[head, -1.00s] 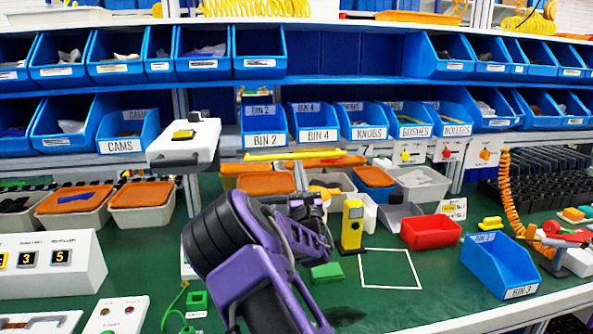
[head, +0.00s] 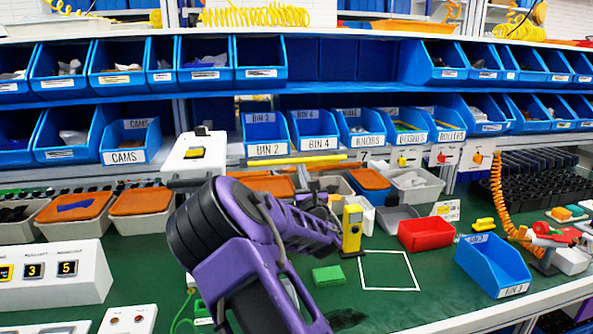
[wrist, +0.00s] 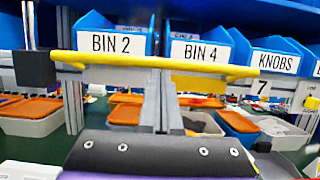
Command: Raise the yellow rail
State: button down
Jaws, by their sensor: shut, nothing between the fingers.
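The yellow rail (head: 297,160) is a long thin bar running across below the BIN 2 and BIN 4 labels. In the wrist view the yellow rail (wrist: 110,60) spans most of the picture, joined to a black block at its left end. My gripper (wrist: 163,76) appears shut and empty, its grey fingers pointing at the rail's middle from below. Whether the tips touch the rail or lie under or in front of it cannot be told. In the head view my purple arm hides the fingertips.
Blue bins labelled BIN 2 (head: 266,149) and BIN 4 (head: 318,143) stand just above the rail. A white box (head: 194,158) is to its left. Orange-lidded bins (head: 141,201) line the bench below. A yellow block (head: 352,226) stands right of my arm.

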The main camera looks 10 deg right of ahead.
notch_tip(320, 180, up, 2)
jog(key=shift+r+g+p, duration=0.1)
jog(key=shift+g+p, duration=0.7)
jog(key=shift+p, duration=0.1)
jog(key=shift+w+r+g+p, duration=0.15)
jog(key=shift+g+p, duration=0.2)
jog(key=shift+g, duration=0.25)
jog(key=shift+w+r+g+b, duration=0.55)
jog(key=shift+w+r+g, duration=0.25)
jog(key=shift+r, duration=0.35)
jog(key=shift+w+r+g+b, duration=0.5)
jog(key=shift+w+r+g, duration=0.3)
jog(key=shift+r, duration=0.3)
jog(key=shift+w+r+b, duration=0.2)
jog(key=shift+w+r, duration=0.1)
jog(key=shift+w, duration=0.3)
jog(key=shift+w+r+b, duration=0.2)
jog(key=shift+w+r, duration=0.05)
jog(key=shift+w, duration=0.3)
jog(key=shift+w, duration=0.1)
